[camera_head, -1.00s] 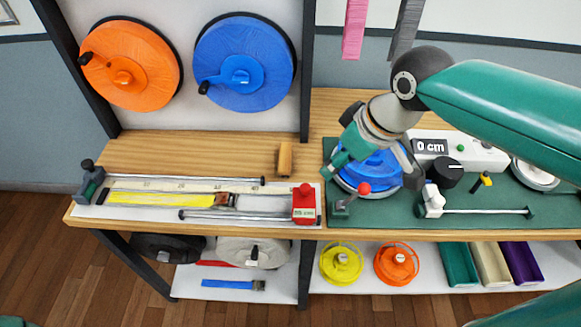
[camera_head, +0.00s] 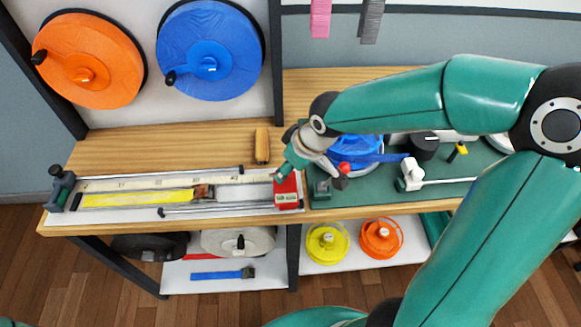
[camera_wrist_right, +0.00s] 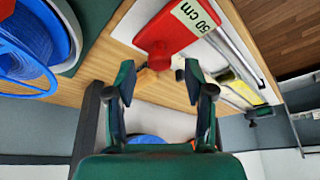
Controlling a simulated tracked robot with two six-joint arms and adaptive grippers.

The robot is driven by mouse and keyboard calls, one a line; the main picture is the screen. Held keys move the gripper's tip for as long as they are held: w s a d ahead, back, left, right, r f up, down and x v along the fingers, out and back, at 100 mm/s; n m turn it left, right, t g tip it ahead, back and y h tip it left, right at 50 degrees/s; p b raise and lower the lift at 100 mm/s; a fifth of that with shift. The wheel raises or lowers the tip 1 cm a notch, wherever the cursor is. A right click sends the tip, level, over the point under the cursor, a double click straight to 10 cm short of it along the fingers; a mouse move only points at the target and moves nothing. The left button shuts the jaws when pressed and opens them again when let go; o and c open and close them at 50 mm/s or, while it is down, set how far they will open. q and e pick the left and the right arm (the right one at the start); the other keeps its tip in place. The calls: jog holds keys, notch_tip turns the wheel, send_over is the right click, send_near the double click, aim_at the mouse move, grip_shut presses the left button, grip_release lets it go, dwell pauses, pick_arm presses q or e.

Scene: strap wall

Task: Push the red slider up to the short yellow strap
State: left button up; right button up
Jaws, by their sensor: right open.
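The red slider (camera_head: 286,192) sits at the right end of the measuring board (camera_head: 225,204). In the right wrist view the slider (camera_wrist_right: 165,32) is large and its label reads 50 cm. The short yellow strap (camera_head: 137,199) lies flat along the board's left half, its right end at a small brown and metal piece (camera_head: 203,192). A bare stretch of board separates this piece from the slider. My right gripper (camera_head: 284,172) is at the slider's back upper edge, partly covering it. In the wrist view the gripper (camera_wrist_right: 160,76) is open and empty; contact with the slider is unclear. My left gripper is out of view.
Metal rails (camera_head: 215,208) run along the board, with a dark clamp (camera_head: 61,187) at its left end. A small wooden block (camera_head: 262,145) stands behind the board. The blue reel (camera_head: 357,148) on the green mat is right of the slider, beside a red-knobbed lever (camera_head: 343,169).

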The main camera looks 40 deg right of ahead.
jog(key=shift+x, duration=1)
